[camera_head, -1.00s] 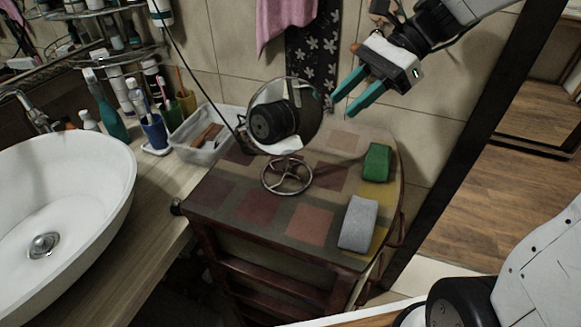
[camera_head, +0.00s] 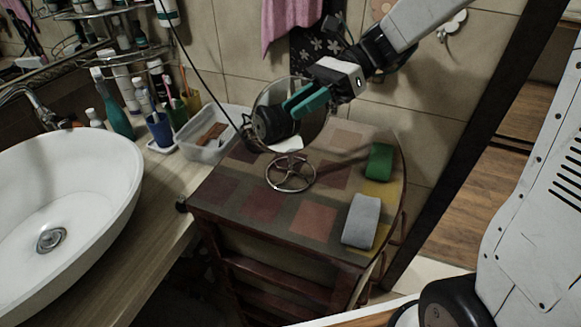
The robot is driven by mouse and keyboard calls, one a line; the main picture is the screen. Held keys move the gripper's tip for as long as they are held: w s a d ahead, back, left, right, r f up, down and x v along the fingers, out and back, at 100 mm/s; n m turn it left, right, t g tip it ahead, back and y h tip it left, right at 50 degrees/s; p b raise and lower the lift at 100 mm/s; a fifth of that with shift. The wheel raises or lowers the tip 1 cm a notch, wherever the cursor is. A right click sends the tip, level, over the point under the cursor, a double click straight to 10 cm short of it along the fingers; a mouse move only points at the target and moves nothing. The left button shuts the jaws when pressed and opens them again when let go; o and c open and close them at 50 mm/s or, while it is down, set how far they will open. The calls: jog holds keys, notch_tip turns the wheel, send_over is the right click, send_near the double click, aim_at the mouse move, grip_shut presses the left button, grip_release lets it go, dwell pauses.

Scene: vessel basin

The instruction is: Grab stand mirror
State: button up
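The stand mirror (camera_head: 317,135) is a round mirror on a round wire base (camera_head: 290,187), upright on the small patterned table. Its glass reflects a dark round object. My gripper (camera_head: 290,108) has teal fingers that reach down and left across the upper middle of the mirror's disc in the picture. The fingers overlap each other in this view, so I cannot tell whether there is a gap between them or whether they touch the mirror.
A clear plastic box (camera_head: 205,150), cups with brushes (camera_head: 160,130) and a white basin (camera_head: 70,190) stand at left. A tiled wall is behind.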

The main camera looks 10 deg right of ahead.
jog(key=shift+a+f, duration=0.1)
jog(key=shift+a, duration=0.2)
grip_shut()
